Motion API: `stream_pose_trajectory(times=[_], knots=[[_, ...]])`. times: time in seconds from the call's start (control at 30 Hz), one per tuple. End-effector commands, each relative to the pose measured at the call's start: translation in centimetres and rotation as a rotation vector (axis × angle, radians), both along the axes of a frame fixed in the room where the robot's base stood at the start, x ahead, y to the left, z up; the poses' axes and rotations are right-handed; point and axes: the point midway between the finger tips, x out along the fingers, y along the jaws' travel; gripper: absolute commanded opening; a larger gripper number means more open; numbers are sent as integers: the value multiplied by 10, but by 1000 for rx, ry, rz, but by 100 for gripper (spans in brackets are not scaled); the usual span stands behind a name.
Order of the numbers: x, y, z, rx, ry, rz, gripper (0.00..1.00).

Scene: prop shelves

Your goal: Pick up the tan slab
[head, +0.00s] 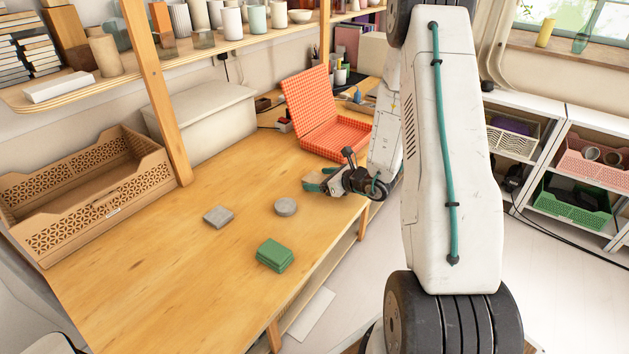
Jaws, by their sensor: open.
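No slab of a clear tan colour stands out in the head view. A small square slab (218,216) of greyish colour lies flat on the wooden table (150,290). A round grey disc (286,206) lies to its right, and a green block that looks like stacked slabs (274,256) lies nearer the front edge. My gripper (309,182) is low over the table's right side, behind and to the right of the disc, with its teal-tipped fingers open and pointing left. It is apart from the square slab, the disc and the green block. I cannot tell what lies right behind the fingers.
An open orange checked box (331,138) stands behind my gripper. A tan lattice crate (88,205) and a wooden post (155,95) stand at the left, with a pale lidded box (205,122) behind. A shelf of vases hangs above. The table's front left is clear.

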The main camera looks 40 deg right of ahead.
Motion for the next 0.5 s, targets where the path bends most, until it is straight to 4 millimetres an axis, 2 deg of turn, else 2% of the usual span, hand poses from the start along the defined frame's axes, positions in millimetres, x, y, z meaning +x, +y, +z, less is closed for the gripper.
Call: stream_pose_trajectory(times=[0.23, 0.27, 0.43, 0.5], knots=[[2, 1, -1, 0, 0, 0, 80], [2, 1, -1, 0, 0, 0, 77], [2, 1, -1, 0, 0, 0, 30], [2, 1, -1, 0, 0, 0, 29]])
